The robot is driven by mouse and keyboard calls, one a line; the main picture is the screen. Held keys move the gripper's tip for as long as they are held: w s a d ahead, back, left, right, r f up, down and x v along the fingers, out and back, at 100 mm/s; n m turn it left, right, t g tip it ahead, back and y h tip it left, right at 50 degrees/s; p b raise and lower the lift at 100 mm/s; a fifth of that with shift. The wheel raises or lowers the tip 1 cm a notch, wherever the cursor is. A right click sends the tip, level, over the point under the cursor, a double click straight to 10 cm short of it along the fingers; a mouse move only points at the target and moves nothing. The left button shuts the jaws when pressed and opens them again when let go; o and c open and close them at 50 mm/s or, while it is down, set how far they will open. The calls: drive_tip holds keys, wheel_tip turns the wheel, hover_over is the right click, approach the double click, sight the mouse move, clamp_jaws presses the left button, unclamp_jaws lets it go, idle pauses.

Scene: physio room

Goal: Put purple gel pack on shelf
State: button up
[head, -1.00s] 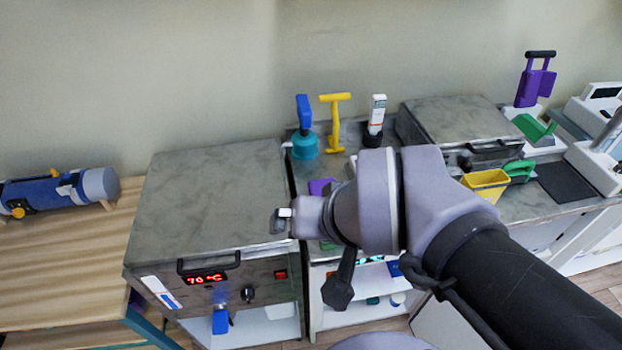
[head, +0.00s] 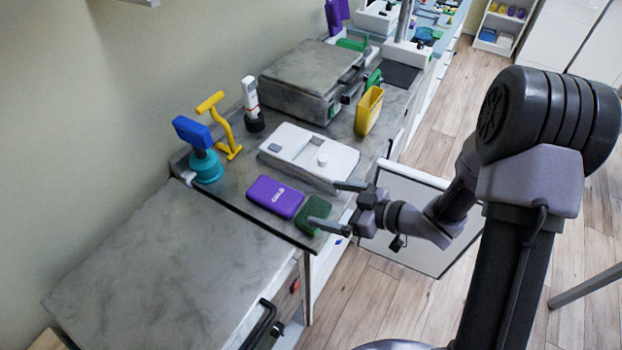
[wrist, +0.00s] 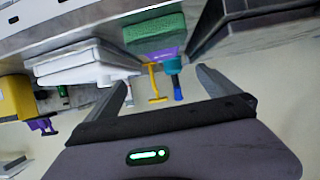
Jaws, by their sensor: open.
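The purple gel pack (head: 275,196) lies flat on the grey counter near its front edge, with white lettering on top. A dark green textured block (head: 314,214) lies just right of it. My gripper (head: 323,203) is open and empty at the counter's front edge, its fingers pointing toward the green block and the gel pack. In the wrist view, my fingers (wrist: 164,77) are spread, with the green block (wrist: 155,27) and a sliver of the purple pack (wrist: 164,54) beyond. A white shelf unit (head: 506,27) with several small items stands far off at the upper right.
A white device (head: 310,154), a yellow holder (head: 369,110) and a metal-lidded box (head: 310,78) stand on the counter. A blue-and-teal tool (head: 204,152) and a yellow tool (head: 226,127) stand behind the pack. An open white-edged door (head: 410,220) is below the counter.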

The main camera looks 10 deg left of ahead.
drive_tip(key=shift+s+a+f, duration=0.1)
drive_tip(key=shift+a+f, duration=0.25)
drive_tip(key=b, duration=0.4)
approach(275, 193)
drive_tip(key=x, duration=0.3)
drive_tip(key=shift+w+f, duration=0.3)
drive_tip(key=shift+f, duration=0.1)
drive_tip(key=b+x, duration=0.1)
drive_tip(key=x, duration=0.2)
drive_tip(key=b+x, duration=0.1)
drive_tip(key=x, duration=0.1)
drive_tip(key=shift+s+a+b, duration=0.1)
drive_tip(key=shift+a+b, duration=0.3)
drive_tip(key=shift+a, duration=0.15)
drive_tip(key=shift+r, duration=0.15)
